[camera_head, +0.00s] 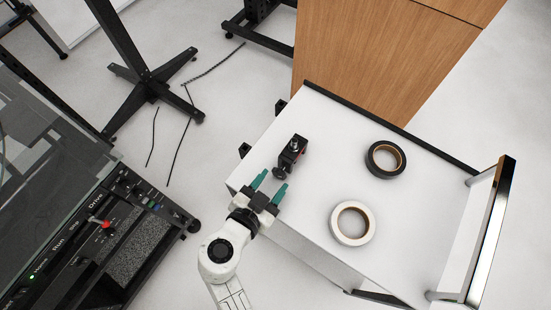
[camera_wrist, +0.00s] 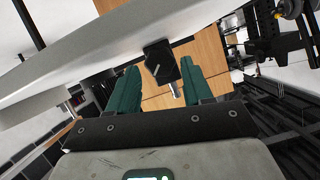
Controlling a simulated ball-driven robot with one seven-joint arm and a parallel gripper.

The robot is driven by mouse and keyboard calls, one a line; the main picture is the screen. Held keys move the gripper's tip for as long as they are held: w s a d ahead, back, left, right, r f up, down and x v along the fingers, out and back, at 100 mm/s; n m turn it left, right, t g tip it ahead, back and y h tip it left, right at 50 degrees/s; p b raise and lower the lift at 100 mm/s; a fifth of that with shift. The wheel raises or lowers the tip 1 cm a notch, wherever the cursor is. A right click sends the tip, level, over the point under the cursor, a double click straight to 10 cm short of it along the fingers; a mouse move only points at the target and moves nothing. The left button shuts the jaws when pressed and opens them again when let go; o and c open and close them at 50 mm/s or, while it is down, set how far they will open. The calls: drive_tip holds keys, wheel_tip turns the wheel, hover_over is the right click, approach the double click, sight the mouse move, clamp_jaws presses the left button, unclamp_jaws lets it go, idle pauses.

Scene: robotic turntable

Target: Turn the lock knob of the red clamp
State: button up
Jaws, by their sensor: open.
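The clamp (camera_head: 297,146) stands near the left edge of the white cart top. It looks mostly black, with a little red and a silver bolt on top; a dark round knob (camera_head: 279,172) is at its near end. My gripper (camera_head: 270,181) is open at that edge, its two green fingers pointing at the knob and nothing visible between them. In the wrist view, a black part of the clamp (camera_wrist: 160,60) with a thin silver bar shows beyond and between the fingertips. I cannot tell if they touch it. The red part cannot be made out there.
The white cart top (camera_head: 325,125) also holds a black tape roll (camera_head: 385,159) and a white tape roll (camera_head: 352,223), both right of the clamp. A metal handle (camera_head: 490,232) rises at its right end. A wooden cabinet (camera_head: 375,55) stands behind; a black control console (camera_head: 110,235) is at left.

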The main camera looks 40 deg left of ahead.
sight(280, 172)
drive_tip(key=shift+x, duration=1.4)
drive_tip(key=c, duration=0.8)
